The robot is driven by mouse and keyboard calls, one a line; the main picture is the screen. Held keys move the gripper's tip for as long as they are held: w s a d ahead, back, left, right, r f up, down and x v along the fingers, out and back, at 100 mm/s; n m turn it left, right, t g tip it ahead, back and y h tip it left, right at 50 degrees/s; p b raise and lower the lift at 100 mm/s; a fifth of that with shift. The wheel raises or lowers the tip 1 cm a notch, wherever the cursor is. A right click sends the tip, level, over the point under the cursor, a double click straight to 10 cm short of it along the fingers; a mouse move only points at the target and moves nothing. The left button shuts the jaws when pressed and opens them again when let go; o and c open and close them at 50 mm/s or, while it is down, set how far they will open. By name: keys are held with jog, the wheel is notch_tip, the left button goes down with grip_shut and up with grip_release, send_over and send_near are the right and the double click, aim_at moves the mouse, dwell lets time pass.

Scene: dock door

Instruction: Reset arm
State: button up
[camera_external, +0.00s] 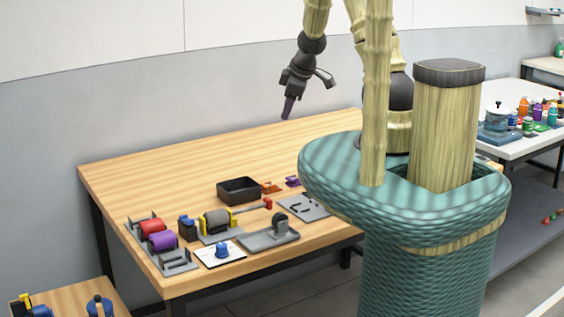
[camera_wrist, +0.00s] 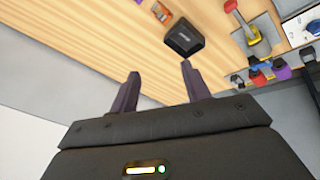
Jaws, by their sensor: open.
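My gripper (camera_external: 288,106) hangs above the back part of the wooden table (camera_external: 150,179) in the external view, fingers pointing down and clear of the surface. In the wrist view my gripper (camera_wrist: 157,85) shows two dark fingers spread apart with nothing between them. My arm comes down to it from the upper right, beside my column.
A black bin (camera_external: 239,190), a grey tray with red and purple rolls (camera_external: 160,243), a yellow-and-grey device (camera_external: 216,220) and a grey holder (camera_external: 268,238) stand at the table's front. The table's back is clear. A white table (camera_external: 510,148) with bottles stands right.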

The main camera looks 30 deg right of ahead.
jog(key=s+a+r+m+g+b, duration=0.1)
jog(key=s+m+b, duration=0.1)
jog(key=s+m, duration=0.3)
jog(key=s+a+r+m+g+b, duration=0.1)
jog(key=s+a+r+m, duration=0.1)
jog(key=s+m, duration=0.3)
jog(key=s, duration=0.3)
jog(key=shift+a+h+b, duration=0.25)
jog(key=shift+h+b, duration=0.05)
jog(key=shift+b, duration=0.1)
jog(key=shift+r, duration=0.1)
dwell(0.9)
